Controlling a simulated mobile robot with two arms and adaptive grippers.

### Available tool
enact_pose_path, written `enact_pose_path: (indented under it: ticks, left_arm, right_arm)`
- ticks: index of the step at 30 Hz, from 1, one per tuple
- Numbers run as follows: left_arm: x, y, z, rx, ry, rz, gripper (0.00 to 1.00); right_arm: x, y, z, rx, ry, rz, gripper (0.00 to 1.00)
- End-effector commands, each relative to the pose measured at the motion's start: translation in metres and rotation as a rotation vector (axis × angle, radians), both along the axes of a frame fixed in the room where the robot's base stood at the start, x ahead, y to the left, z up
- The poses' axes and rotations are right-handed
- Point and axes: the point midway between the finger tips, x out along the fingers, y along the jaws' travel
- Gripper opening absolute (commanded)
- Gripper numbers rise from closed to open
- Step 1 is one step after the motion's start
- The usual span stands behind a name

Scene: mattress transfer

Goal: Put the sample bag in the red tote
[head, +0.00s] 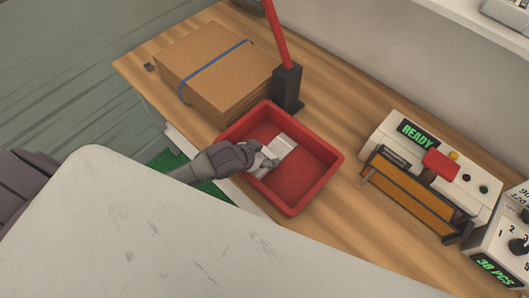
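The red tote (325,150) stands on the wooden bench, open side up. My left gripper (267,162) reaches in over its left wall, with its fingers inside the tote's outline. A small white piece, which looks like the sample bag (283,146), is at the fingertips, over the tote floor. The fingers overlap its near end, and I cannot tell whether they grip it or whether it rests on the floor. My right gripper is not in view.
A cardboard stack with a blue band (215,70) and a dark post with a red bar (287,90) stand behind the tote. A sealer reading READY (420,165) is at right on the wooden bench (340,100). A large pale scuffed surface (170,235) fills the foreground.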

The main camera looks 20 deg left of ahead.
Motion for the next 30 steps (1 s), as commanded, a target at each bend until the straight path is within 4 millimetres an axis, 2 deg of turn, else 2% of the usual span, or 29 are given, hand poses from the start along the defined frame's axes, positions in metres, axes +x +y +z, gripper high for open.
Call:
enact_pose_path:
  ticks: [1, 4, 5, 17, 20, 30]
  left_arm:
    - [0.000, 0.000, 0.000, 0.000, 0.000, 0.000, 0.79]
    - [0.000, 0.000, 0.000, 0.000, 0.000, 0.000, 0.95]
    - [0.000, 0.000, 0.000, 0.000, 0.000, 0.000, 0.97]
    - [-0.002, 0.001, 0.004, 0.001, 0.000, -0.001, 0.97]
    - [-0.011, 0.004, 0.013, 0.000, 0.001, -0.001, 0.97]
    - [-0.056, 0.019, 0.066, 0.001, 0.001, -0.002, 0.97]
  right_arm:
    - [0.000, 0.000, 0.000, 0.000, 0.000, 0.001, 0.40]
    - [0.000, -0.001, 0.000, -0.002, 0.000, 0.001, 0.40]
    - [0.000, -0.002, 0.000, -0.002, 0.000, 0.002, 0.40]
    - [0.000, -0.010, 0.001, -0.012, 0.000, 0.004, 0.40]
    - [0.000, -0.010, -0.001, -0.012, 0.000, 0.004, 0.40]
    - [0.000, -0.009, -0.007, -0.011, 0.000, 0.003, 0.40]
